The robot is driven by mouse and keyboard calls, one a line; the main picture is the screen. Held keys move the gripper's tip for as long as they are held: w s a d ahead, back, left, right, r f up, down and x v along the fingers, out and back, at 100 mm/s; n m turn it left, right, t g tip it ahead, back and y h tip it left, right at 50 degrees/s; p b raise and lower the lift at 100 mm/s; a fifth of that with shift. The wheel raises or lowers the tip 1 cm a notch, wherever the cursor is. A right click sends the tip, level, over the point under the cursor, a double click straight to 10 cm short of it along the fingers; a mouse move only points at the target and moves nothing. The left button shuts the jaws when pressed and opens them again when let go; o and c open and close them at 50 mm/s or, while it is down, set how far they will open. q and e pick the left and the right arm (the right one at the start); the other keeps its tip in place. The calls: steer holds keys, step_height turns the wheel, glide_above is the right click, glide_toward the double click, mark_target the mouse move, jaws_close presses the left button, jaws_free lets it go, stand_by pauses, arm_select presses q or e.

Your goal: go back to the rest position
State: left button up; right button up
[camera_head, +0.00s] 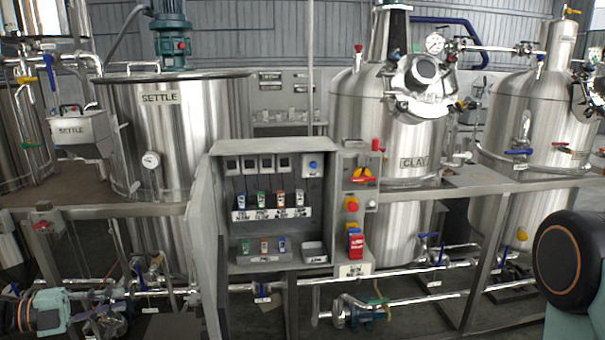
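My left gripper (106,322) shows low in the left corner, at the end of my teal and black arm. It is small and dark against the pipes behind it, so I cannot tell whether its fingers are open or shut. I see nothing clearly held in it. A black and teal joint of my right arm fills the lower right corner. My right gripper is out of view.
An open grey control cabinet (217,160) with switches and small tags stands in the middle. The steel SETTLE tank (190,120) is to its left, the CLAY tank (385,135) to its right. Another tank (540,95) stands further right. Rails and low pipes (430,297) cross in front.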

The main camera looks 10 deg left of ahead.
arm_select(q)
steer(key=w+d+f+n+t+y+b, duration=0.2)
steer(key=w+d+f+n+t+y, duration=0.3)
steer(key=f+n, duration=0.7)
steer(key=s+d+f+n+g+y+b, duration=0.5)
steer(key=s+d+f+n, duration=0.3)
steer(key=d+f+n, duration=0.35)
steer(key=s+d+f+g+y+b, duration=0.1)
steer(key=s+d+f+g+b, duration=0.2)
steer(key=s, duration=0.6)
steer(key=s+d+f+n+g+b, duration=0.1)
steer(key=s+d+f+g+b, duration=0.2)
steer(key=s, duration=0.7)
steer(key=s+d+f+n+g+y+b, duration=0.1)
steer(key=s+d+f+g+b, duration=0.2)
steer(key=s, duration=0.7)
step_height(320, 180, down, 2)
steer(key=shift+s+d+f+g+y+b, duration=0.2)
steer(key=shift+g+y+b, duration=0.15)
steer(key=shift+g, duration=0.25)
